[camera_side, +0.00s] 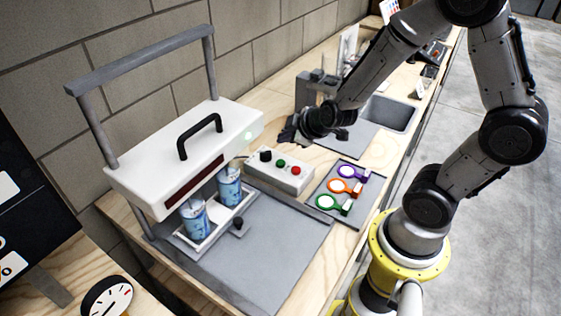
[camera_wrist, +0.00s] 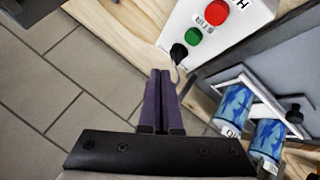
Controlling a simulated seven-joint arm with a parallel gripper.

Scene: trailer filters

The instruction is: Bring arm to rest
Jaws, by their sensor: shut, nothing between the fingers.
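My gripper (camera_side: 292,134) is above the bench, behind the white control box, at the end of my bent arm. In the wrist view the two dark fingers (camera_wrist: 158,98) lie together with nothing between them. The white control box (camera_side: 279,173) has a black knob, a green button and a red button. It also shows in the wrist view (camera_wrist: 240,38), beyond the fingertips. The gripper appears apart from it. In the side view the fingertips are small and dark.
A white-topped machine (camera_side: 150,178) with a black handle stands left, over two blue-patterned cups (camera_side: 195,220) (camera_side: 229,187). A dark tray (camera_side: 322,203) holds purple, orange and green ringed tools. A sink (camera_side: 390,113) is behind. A dial (camera_side: 107,297) sits front left.

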